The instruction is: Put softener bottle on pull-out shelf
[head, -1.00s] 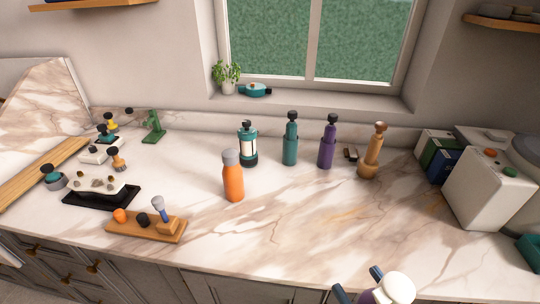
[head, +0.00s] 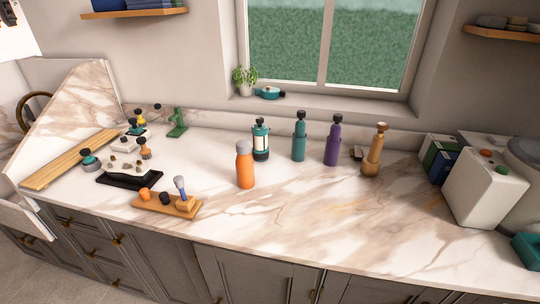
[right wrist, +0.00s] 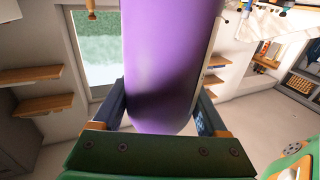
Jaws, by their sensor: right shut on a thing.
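My right gripper (right wrist: 162,105) is shut on a large smooth purple bottle (right wrist: 170,55), with one dark blue finger on each side of it. The bottle fills the upper middle of the right wrist view, and its far end is cut off by the frame. No label shows, so I cannot confirm from its looks that it is the softener. The head view shows neither of my grippers. I cannot make out a pull-out shelf for certain in either view.
The marble counter (head: 300,215) carries an orange bottle (head: 244,167), a teal bottle (head: 299,140), a smaller purple bottle (head: 332,142) and a wooden mill (head: 375,152). A white box (head: 484,188) stands at right. A pale panel (head: 20,218) juts out at the left edge.

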